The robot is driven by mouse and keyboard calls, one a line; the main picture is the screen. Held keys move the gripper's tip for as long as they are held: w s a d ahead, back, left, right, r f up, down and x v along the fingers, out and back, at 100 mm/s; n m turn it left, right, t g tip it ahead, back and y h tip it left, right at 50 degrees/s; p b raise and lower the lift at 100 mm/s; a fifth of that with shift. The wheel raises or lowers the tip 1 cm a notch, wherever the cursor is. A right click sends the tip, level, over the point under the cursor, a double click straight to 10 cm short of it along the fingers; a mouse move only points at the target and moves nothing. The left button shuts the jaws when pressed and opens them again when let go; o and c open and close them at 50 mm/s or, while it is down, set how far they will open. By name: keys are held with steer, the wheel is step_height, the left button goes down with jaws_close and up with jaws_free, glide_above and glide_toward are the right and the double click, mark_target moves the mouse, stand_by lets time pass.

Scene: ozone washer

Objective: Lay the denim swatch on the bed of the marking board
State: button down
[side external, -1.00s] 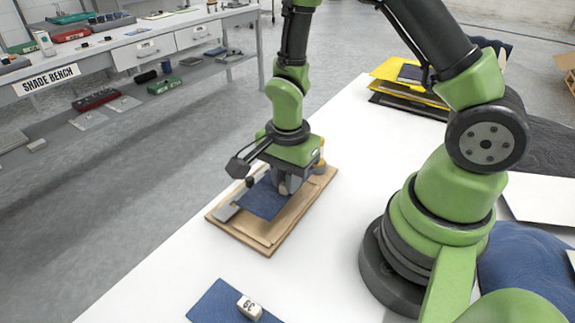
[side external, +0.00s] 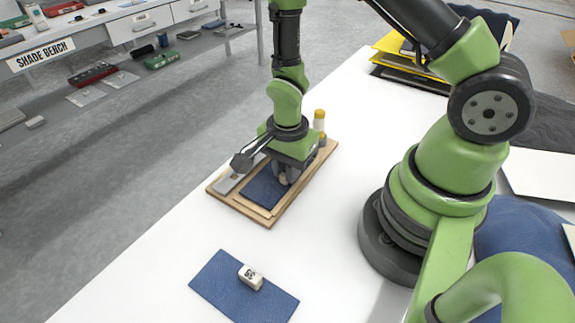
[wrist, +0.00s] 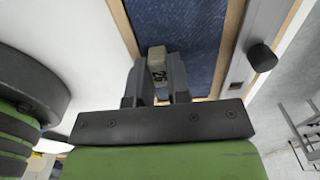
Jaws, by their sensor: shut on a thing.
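The wooden marking board (side external: 272,219) lies on the white table. A blue denim swatch (side external: 262,189) lies flat within its frame, as far as I can see, partly hidden by my gripper (side external: 284,178). My gripper points down over the swatch. In the wrist view, my gripper (wrist: 156,75) is shut on a small pale block marked with digits (wrist: 156,54). The block is at the swatch (wrist: 190,35); I cannot tell whether it is fixed to the cloth. The swatch's edges run along the board's wooden strips (wrist: 231,35).
A second denim swatch (side external: 222,280) with a white numbered block (side external: 250,277) lies nearer on the table. A grey metal bar with a black knob (wrist: 262,57) runs along the board. A yellow-topped item (side external: 319,122) stands behind my gripper. Yellow folders (side external: 393,42) lie at the back.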

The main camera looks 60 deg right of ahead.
steer(key=c, duration=1)
jaws_free()
step_height(320, 180, up, 23)
steer(key=s+n+t, duration=0.3)
steer(key=n+t, duration=0.1)
steer(key=n, duration=0.3)
steer(key=s+a+r+n+t+y, duration=0.1)
steer(key=s+r+n+t+y, duration=0.1)
steer(key=s+r+n, duration=0.4)
steer(key=shift+s+a+n+t, duration=0.35)
steer(key=shift+s+n+t, duration=0.15)
steer(key=shift+t, duration=0.1)
